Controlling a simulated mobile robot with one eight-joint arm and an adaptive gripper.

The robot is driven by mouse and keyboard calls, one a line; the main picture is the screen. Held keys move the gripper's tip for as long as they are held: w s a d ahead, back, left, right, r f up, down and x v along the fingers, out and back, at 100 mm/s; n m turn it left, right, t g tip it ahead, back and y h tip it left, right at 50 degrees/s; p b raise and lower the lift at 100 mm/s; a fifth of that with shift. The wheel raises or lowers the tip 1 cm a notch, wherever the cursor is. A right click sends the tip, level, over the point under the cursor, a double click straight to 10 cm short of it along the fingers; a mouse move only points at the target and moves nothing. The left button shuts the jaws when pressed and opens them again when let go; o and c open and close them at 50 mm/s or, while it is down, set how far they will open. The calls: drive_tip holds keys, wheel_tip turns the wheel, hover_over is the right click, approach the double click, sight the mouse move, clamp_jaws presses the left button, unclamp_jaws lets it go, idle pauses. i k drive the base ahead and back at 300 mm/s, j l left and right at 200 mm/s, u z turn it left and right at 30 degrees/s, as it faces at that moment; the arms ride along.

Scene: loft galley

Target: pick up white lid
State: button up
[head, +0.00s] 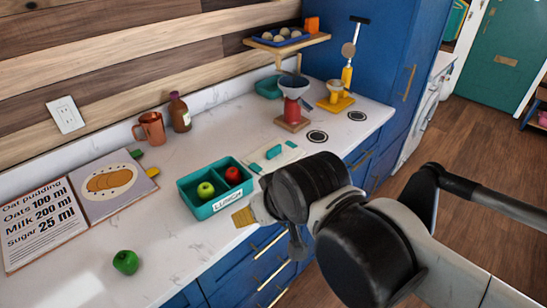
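A flat, pale panel with teal pieces on it (285,152) lies on the counter behind the lunch box and looks like the white lid. Its near right part is close to my arm in the picture, and I cannot see whether its whole outline shows. My gripper (244,217) reaches in from the right, in front of the lunch box's right end, with a tan tip showing. It appears left of and nearer than the panel, apart from it. The finger gap is not visible from this side.
The teal lunch box (205,211) holds a green and a red apple. A green pepper (126,262), open recipe book (100,190), copper mug (152,129) and brown bottle (179,112) stand left. The front-left counter is mostly clear.

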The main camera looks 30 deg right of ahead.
sight(278, 153)
drive_tip(key=i+l, duration=0.35)
drive_tip(key=l, duration=0.15)
drive_tip(key=i+l+z, duration=0.1)
drive_tip(key=i+l, duration=0.2)
drive_tip(key=l, duration=0.15)
